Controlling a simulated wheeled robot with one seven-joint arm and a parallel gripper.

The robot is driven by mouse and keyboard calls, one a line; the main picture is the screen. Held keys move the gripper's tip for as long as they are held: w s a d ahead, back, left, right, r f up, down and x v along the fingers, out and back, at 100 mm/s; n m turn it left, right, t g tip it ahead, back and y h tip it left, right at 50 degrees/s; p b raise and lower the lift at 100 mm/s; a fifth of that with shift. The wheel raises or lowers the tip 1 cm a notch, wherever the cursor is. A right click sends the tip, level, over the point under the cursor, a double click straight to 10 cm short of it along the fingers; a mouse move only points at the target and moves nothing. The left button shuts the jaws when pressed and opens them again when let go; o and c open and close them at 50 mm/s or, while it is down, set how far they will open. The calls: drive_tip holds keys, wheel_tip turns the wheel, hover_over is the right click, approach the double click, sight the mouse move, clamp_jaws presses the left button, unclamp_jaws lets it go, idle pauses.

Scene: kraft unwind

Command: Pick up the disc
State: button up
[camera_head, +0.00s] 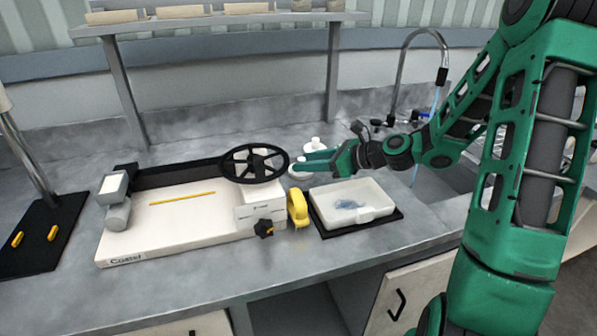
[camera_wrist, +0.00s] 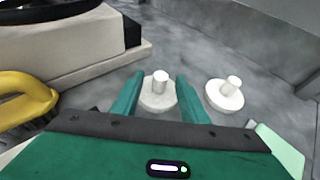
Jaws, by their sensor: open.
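Two white round discs, each with an upright knob, lie on the grey counter in the wrist view. One disc (camera_wrist: 157,103) sits between my gripper's fingers, and the other disc (camera_wrist: 224,97) lies to the right, outside them. My gripper (camera_wrist: 158,82) is open, with a green finger on either side of the first disc's knob; I cannot tell whether they touch it. In the head view my gripper (camera_head: 302,166) reaches left, low behind the white tray. A white disc (camera_head: 315,144) shows just beyond it; the disc at the fingers is mostly hidden.
A cream machine (camera_head: 180,228) with a black handwheel (camera_head: 253,164) stands just left of my gripper. A yellow curved handle (camera_head: 298,208) and a white tray (camera_head: 374,213) on a black mat are in front. A sink with a tall tap (camera_head: 442,75) is at the right.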

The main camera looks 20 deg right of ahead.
sight(290, 167)
drive_tip(key=shift+r+x, duration=0.2)
drive_tip(key=shift+x, duration=1.3)
drive_tip(key=shift+r+x, duration=0.2)
drive_tip(key=shift+x, duration=1.3)
drive_tip(key=shift+w, duration=0.15)
clamp_jaws()
